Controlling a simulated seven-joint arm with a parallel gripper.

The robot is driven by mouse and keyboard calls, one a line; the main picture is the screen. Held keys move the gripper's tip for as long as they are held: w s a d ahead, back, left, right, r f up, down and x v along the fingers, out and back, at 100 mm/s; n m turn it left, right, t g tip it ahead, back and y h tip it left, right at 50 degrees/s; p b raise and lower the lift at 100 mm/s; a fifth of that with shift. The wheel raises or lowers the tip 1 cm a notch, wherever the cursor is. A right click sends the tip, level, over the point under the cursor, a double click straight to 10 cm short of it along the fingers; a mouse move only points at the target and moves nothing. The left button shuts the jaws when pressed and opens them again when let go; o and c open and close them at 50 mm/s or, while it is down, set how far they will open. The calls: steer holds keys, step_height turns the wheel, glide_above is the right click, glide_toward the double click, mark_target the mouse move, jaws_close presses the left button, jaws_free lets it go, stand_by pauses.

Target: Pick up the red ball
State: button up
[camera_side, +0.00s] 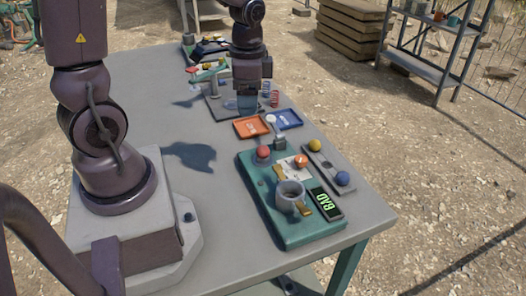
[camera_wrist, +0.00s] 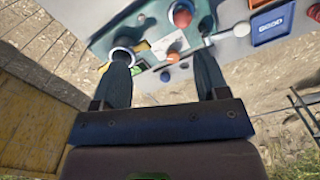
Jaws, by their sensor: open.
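A red ball (camera_side: 263,152) sits at the back left corner of the teal box in the side view, on what looks like a small grey stand. It also shows at the top of the wrist view (camera_wrist: 182,15). My gripper (camera_side: 247,106) points down behind the box, near the orange and blue trays, apart from the ball. In the wrist view my gripper (camera_wrist: 163,45) has its two dark fingers spread, with nothing held between them. The red ball shows between the fingers, toward the right one, and beyond them.
A grey rack (camera_side: 328,165) holds a yellow ball (camera_side: 315,145) and a blue ball (camera_side: 342,178). An orange tray (camera_side: 239,128) and blue tray (camera_side: 293,124) lie behind.

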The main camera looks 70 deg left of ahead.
step_height(320, 180, down, 4)
steer(key=w+a+m, duration=0.2)
steer(key=m, duration=0.7)
glide_above(263, 146)
steer(key=f, duration=0.7)
steer(key=shift+s, duration=0.25)
steer(key=shift+w+f, duration=0.15)
steer(key=shift+f, duration=1.3)
steer(key=shift+w+f, duration=0.1)
steer(key=shift+f, duration=1.35)
steer(key=c, duration=1.1)
steer(key=shift+r, duration=0.1)
